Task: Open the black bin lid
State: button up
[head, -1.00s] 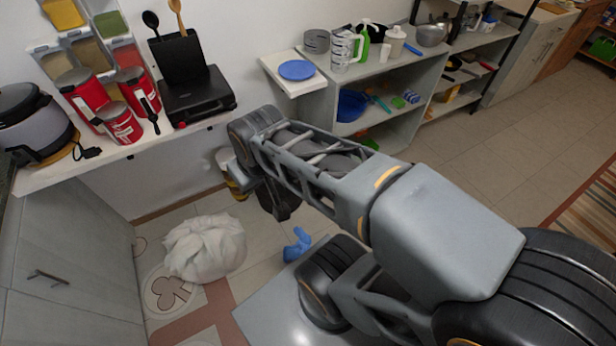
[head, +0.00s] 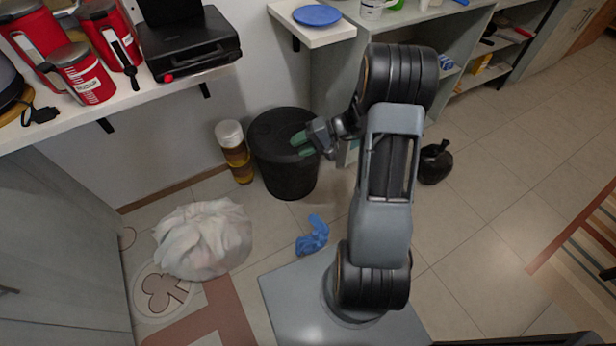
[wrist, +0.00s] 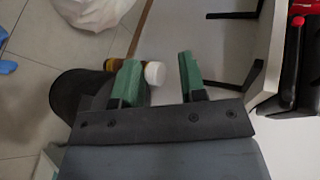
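The black bin (head: 283,172) stands on the floor against the wall, under the shelf corner. Its round dark lid (head: 272,130) appears closed. My gripper (head: 300,144) is in front of the lid's right part in the head view, with its green fingertips pointing left. I cannot tell whether they touch the lid. In the wrist view my gripper (wrist: 158,60) has its two green fingers wide apart with nothing between them. The black bin also shows in the wrist view (wrist: 72,95), left of the fingers and partly hidden by the gripper body.
An amber bottle with a white cap (head: 236,152) stands close left of the bin. A white bag (head: 203,240) and a blue crumpled item (head: 313,236) lie on the floor. A black bag (head: 435,162) sits to the right. A small shelf with a blue plate (head: 317,15) overhangs behind.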

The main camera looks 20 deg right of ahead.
jog(key=w+d+f+m+t+b, duration=0.2)
jog(key=d+f+t+b, duration=0.15)
jog(key=f, duration=0.55)
jog(key=w+d+f+m+t+b, duration=0.25)
jog(key=d+f+t, duration=0.2)
jog(key=f, duration=0.55)
jog(key=m+t+h+b, duration=0.3)
jog(key=m+t+b, duration=0.1)
jog(key=t+b, duration=0.1)
send_near(311, 165)
jog(key=shift+n, duration=0.25)
jog(key=b+x, duration=0.3)
jog(key=x, duration=0.8)
jog(key=shift+w+a+f, duration=0.1)
jog(key=shift+w+f, duration=0.05)
grip_shut()
